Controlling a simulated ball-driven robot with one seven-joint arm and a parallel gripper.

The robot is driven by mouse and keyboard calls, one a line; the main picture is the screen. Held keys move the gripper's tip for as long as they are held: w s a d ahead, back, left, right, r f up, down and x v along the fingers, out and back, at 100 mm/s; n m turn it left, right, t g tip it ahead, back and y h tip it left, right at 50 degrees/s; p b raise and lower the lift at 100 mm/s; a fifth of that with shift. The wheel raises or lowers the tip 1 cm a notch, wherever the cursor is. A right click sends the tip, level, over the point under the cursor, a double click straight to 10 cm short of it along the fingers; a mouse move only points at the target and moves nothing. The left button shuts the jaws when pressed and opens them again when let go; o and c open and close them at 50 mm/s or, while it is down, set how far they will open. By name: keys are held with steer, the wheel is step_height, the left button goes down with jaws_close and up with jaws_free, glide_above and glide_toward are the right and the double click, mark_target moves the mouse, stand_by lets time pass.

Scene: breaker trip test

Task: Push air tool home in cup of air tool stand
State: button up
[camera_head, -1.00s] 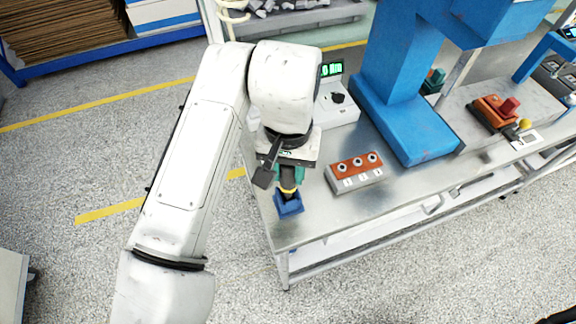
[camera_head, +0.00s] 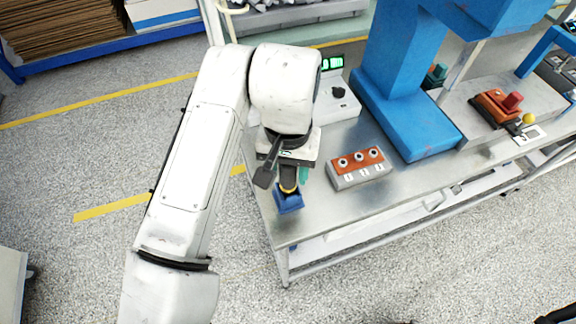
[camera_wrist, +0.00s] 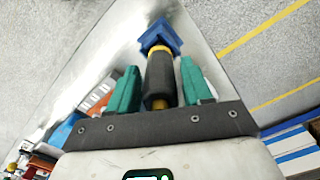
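The air tool (camera_wrist: 160,78) has a dark body with yellow rings and stands with its lower end at the blue cup of the air tool stand (camera_head: 290,203). The stand also shows in the wrist view (camera_wrist: 159,36). How deep the tool sits is hidden. My gripper (camera_wrist: 160,67) is open, with one green finger on each side of the tool and a narrow gap to each. In the head view the tool's lower part (camera_head: 288,183) shows below my wrist, beside one green finger.
The stand is near the front left corner of the metal bench (camera_head: 330,215). To its right are a grey block with an orange top and three holes (camera_head: 360,168), and a blue press column (camera_head: 405,125). A white device with a green display (camera_head: 337,100) stands behind.

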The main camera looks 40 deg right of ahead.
steer(key=shift+o, duration=1)
steer(key=shift+r, duration=0.1)
step_height(320, 180, up, 11)
steer(key=shift+f, duration=0.2)
